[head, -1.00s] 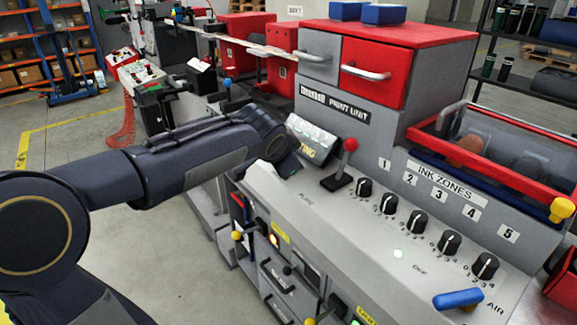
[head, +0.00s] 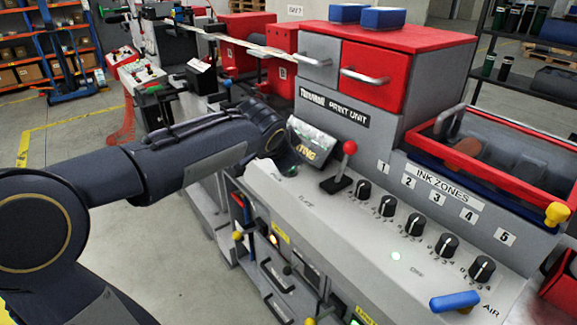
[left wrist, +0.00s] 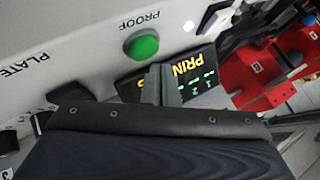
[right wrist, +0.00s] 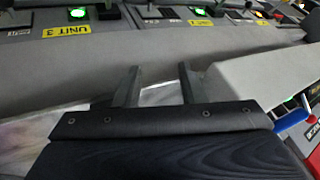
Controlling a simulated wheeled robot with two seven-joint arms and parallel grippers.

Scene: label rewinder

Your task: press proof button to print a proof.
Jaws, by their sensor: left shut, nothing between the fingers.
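The round green proof button (left wrist: 142,44) sits on the light grey panel beside the word PROOF in the left wrist view. My left gripper (left wrist: 160,72) is shut and empty. In that view its fingertips show just below the button, over the edge of the dark display (left wrist: 200,76) with yellow PRIN lettering; I cannot tell how far they are from the panel. In the head view, my left arm hides the gripper, and the display (head: 312,146) shows partly beside it. My right gripper (right wrist: 156,84) is open and empty, above a grey surface.
A red-knobbed lever (head: 348,150) stands on the panel right of the display. A row of black knobs (head: 414,224) and a blue handle (head: 455,301) lie further right. In the right wrist view, a light grey block (right wrist: 265,75) is right of the gripper.

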